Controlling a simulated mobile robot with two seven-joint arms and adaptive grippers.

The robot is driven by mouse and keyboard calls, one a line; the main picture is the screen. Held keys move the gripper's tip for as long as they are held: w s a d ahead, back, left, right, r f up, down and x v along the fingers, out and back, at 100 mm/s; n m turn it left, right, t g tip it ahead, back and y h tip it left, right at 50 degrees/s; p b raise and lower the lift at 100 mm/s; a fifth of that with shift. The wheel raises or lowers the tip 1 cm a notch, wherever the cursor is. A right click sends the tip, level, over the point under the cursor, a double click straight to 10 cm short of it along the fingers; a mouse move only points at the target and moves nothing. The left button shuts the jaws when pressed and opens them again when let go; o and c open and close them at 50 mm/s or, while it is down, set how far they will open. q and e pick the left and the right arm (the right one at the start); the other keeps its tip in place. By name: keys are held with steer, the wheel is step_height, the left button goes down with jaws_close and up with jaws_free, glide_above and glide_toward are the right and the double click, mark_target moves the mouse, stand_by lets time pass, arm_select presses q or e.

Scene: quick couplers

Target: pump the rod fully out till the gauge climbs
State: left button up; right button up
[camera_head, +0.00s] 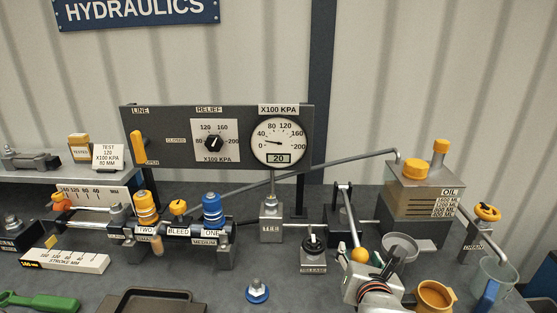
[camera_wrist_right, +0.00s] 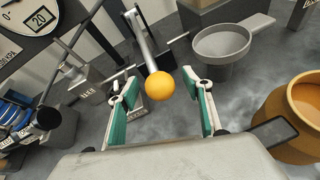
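The pump lever (camera_head: 351,221) leans down toward me from the pump block and ends in an orange ball knob (camera_head: 360,255). In the right wrist view the knob (camera_wrist_right: 160,85) sits between and beyond the fingertips of my right gripper (camera_wrist_right: 164,95), which is open with teal pads apart from it. In the head view my right gripper (camera_head: 377,270) is just right of the knob. The round gauge (camera_head: 278,141) has its needle low on the scale, and its window reads 20. A silver rod (camera_head: 88,212) lies by the stroke scale (camera_head: 88,194). My left gripper is out of view.
An oil tank (camera_head: 412,195) with orange caps stands behind the lever. A grey funnel (camera_head: 400,247) and orange cup (camera_head: 434,296) are close right of my gripper. A release valve (camera_head: 313,252) stands left. Yellow (camera_head: 146,207) and blue (camera_head: 212,209) couplers are farther left.

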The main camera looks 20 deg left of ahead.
steer(key=shift+p+v, duration=0.95)
steer(key=shift+p, duration=0.25)
steer(key=p+v, duration=0.2)
steer(key=shift+s+d+r, duration=0.1)
steer(key=shift+s+r, duration=0.15)
steer(key=shift+s, duration=0.05)
steer(key=shift+v, duration=1.2)
steer(key=shift+f, duration=0.1)
